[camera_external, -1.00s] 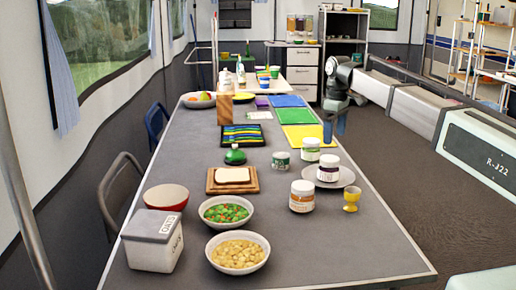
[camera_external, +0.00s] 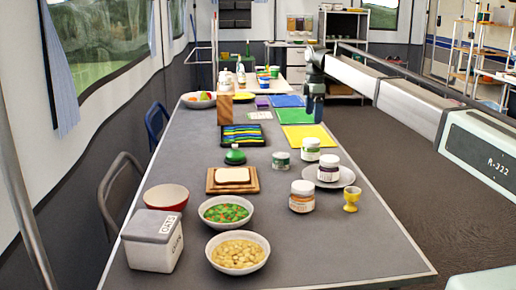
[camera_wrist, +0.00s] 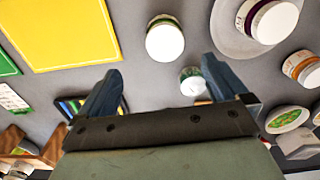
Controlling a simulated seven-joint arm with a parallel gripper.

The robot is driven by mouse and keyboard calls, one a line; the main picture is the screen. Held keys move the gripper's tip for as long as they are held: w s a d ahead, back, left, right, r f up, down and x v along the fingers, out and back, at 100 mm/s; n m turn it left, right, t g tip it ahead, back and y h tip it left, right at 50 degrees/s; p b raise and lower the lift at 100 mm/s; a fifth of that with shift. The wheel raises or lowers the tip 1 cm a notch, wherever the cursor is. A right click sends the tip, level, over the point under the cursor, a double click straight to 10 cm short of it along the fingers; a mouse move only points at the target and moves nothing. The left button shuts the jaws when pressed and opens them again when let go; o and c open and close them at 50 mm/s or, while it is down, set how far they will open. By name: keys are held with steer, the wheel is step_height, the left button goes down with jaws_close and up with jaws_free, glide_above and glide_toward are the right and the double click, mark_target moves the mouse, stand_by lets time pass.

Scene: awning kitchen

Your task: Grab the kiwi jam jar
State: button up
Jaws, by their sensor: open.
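A white-lidded jar with a green label (camera_external: 310,149) stands upright on the table, left of the plate; its print is too small to read, so I cannot confirm it is kiwi jam. It also shows in the wrist view (camera_wrist: 165,40), beyond and between my fingertips. A small green-labelled tin (camera_external: 281,160) stands left of it. A jar with a dark purple label (camera_external: 328,167) is on the plate, and an orange-labelled jar (camera_external: 302,196) stands nearer. My gripper (camera_wrist: 162,68) is open and empty, its fingers apart. In the external view it hangs near the mats, behind the jars.
A yellow mat (camera_external: 309,138) and a green mat (camera_external: 295,116) lie under and beside my arm. The grey plate (camera_external: 349,177) and a yellow egg cup (camera_external: 351,199) are on the right. Bowls, a bread board (camera_external: 214,188) and a white box (camera_external: 152,255) fill the near left.

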mark_target(312, 140)
steer(key=shift+n, duration=0.4)
step_height(312, 140, down, 8)
steer(key=shift+f, duration=0.25)
steer(key=shift+s+a+f, duration=0.1)
steer(key=shift+s+f, duration=0.15)
steer(key=shift+f, duration=0.55)
steer(key=shift+s+a+f, duration=0.1)
steer(key=shift+s+f, duration=0.05)
steer(key=shift+f, duration=1.7)
steer(key=shift+c, duration=0.3)
steer(key=c, duration=1.2)
steer(key=shift+o, duration=0.2)
steer(key=shift+r, duration=0.15)
